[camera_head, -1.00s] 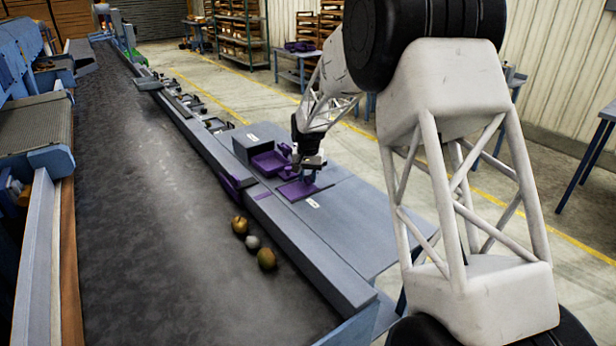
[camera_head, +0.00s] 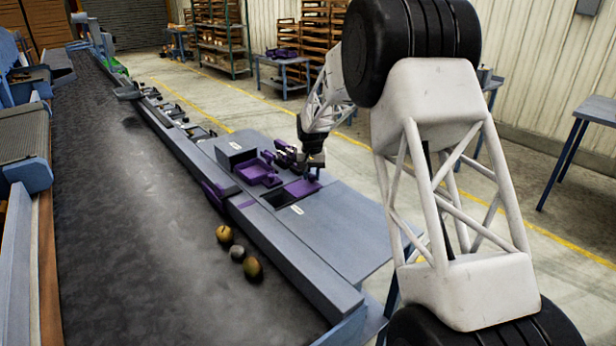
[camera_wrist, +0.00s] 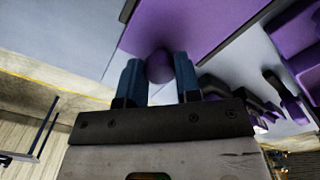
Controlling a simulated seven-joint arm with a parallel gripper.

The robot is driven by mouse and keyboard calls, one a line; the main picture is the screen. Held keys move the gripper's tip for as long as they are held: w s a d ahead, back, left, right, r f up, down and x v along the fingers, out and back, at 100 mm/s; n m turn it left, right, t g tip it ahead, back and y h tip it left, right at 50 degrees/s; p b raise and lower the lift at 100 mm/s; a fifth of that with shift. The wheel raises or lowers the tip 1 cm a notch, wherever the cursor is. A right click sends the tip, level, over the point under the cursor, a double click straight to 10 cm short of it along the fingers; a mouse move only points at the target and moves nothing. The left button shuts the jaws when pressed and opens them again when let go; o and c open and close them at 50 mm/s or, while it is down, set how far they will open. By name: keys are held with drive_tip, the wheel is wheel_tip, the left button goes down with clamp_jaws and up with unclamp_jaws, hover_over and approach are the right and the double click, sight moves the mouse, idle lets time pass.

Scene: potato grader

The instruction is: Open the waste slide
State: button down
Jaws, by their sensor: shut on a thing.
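The waste slide (camera_head: 302,188) is a flat purple plate on the grey side table. It stands partly drawn to the right, and a dark opening (camera_head: 279,199) shows at its left. My gripper (camera_head: 311,172) is over the slide's right part. In the wrist view, the blue fingers of my gripper (camera_wrist: 158,78) are shut on the slide's rounded purple knob (camera_wrist: 158,65). The slide's plate (camera_wrist: 195,25) fills the upper middle of that view.
A purple tray (camera_head: 256,173) and a grey box (camera_head: 232,154) stand left of the slide. Other dark and purple parts are close behind my gripper. Several round items, including a potato (camera_head: 253,268), lie on the dark belt (camera_head: 150,230). The table's right part is clear.

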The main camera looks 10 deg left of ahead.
drive_tip(key=c, duration=0.8)
unclamp_jaws()
drive_tip(key=shift+r, duration=0.2)
drive_tip(key=shift+r, duration=3.75)
drive_tip(key=shift+s+r, duration=0.1)
